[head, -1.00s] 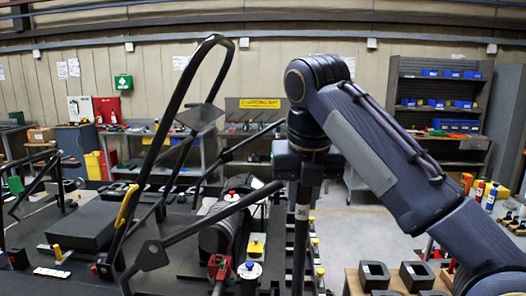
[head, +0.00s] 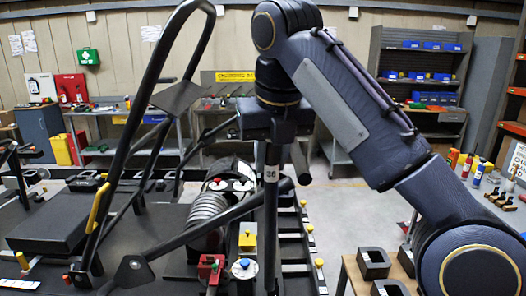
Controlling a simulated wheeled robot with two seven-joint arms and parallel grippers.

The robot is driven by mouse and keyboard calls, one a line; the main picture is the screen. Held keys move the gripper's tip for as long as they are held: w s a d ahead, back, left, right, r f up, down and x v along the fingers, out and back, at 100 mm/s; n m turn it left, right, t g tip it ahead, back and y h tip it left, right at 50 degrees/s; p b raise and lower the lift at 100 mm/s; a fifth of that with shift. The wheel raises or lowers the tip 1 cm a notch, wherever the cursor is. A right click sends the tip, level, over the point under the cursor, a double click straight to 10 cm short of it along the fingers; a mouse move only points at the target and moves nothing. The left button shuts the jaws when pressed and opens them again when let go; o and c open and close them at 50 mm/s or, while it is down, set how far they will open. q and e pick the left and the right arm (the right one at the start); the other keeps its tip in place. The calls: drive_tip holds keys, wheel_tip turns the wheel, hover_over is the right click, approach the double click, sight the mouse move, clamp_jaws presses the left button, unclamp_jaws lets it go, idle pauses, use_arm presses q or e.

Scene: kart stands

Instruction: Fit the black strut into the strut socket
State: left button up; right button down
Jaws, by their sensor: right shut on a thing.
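My right gripper (head: 274,128) points down from the end of the right arm, just right of the kart frame. It is shut on the upper end of the black strut (head: 268,225). The strut hangs nearly upright, with a white tag marked 36 near its top. Its lower end runs down toward the bottom of the view, right of a blue-and-white knob (head: 244,268). I cannot make out the strut socket, or tell whether the strut's foot touches anything. My left gripper is not in view.
The kart's black tube frame (head: 139,145) rises at left. A slanted bar (head: 205,228) passes close to the strut. A red clamp (head: 210,268) and yellow block (head: 247,240) sit low beside it. Black blocks (head: 374,262) stand on a wooden table at lower right.

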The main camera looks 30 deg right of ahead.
sight(271, 189)
drive_tip(key=shift+s+r, duration=0.15)
drive_tip(key=shift+s, duration=0.2)
drive_tip(key=shift+w+f, duration=0.2)
drive_tip(key=shift+f, duration=0.2)
drive_tip(key=shift+s+f+b, duration=0.1)
drive_tip(key=shift+f+b, duration=1.9)
drive_tip(key=shift+f, duration=0.5)
drive_tip(key=shift+p, duration=1)
drive_tip(key=shift+f, duration=0.2)
